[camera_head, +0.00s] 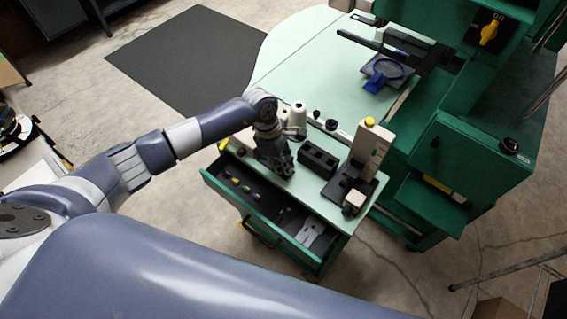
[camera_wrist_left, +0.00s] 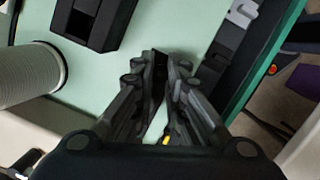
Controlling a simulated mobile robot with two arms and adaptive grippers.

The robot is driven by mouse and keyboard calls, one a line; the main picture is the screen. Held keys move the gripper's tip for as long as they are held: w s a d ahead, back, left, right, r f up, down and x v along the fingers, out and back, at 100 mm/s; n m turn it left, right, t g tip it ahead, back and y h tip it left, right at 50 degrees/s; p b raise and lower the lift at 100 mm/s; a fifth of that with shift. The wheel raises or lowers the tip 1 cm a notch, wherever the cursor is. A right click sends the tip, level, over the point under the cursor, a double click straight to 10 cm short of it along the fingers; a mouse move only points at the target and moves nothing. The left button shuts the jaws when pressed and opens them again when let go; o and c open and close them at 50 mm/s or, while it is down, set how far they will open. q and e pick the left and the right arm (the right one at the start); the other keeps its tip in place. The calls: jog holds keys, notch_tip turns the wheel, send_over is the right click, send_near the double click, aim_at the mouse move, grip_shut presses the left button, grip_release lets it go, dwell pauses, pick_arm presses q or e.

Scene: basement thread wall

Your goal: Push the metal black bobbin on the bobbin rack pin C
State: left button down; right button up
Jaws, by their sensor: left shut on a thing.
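My left gripper (camera_head: 279,165) is over the left part of the small pale-green table top, above the open drawer. In the left wrist view its fingers (camera_wrist_left: 168,68) are closed in on a small dark thing, which looks like the metal black bobbin (camera_wrist_left: 160,66); the fingers hide most of it. Small dark bobbin-like pieces (camera_head: 331,125) stand in a row at the back of the table top, seemingly on the bobbin rack. The rack's pin letters are too small to read, so I cannot tell which is pin C. My right gripper is not in view.
A white thread spool (camera_head: 298,114) stands close behind the gripper. A black box with openings (camera_head: 318,160) is just right of it. A beige and black device (camera_head: 370,150) stands farther right. The open drawer (camera_head: 245,202) holds small parts. A green machine (camera_head: 455,175) borders the right.

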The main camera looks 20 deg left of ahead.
pick_arm(q)
jog(key=c, duration=1.6)
grip_release()
jog(key=shift+o, duration=0.2)
jog(key=shift+r, duration=0.15)
jog(key=v, duration=1.1)
jog(key=shift+r, duration=0.3)
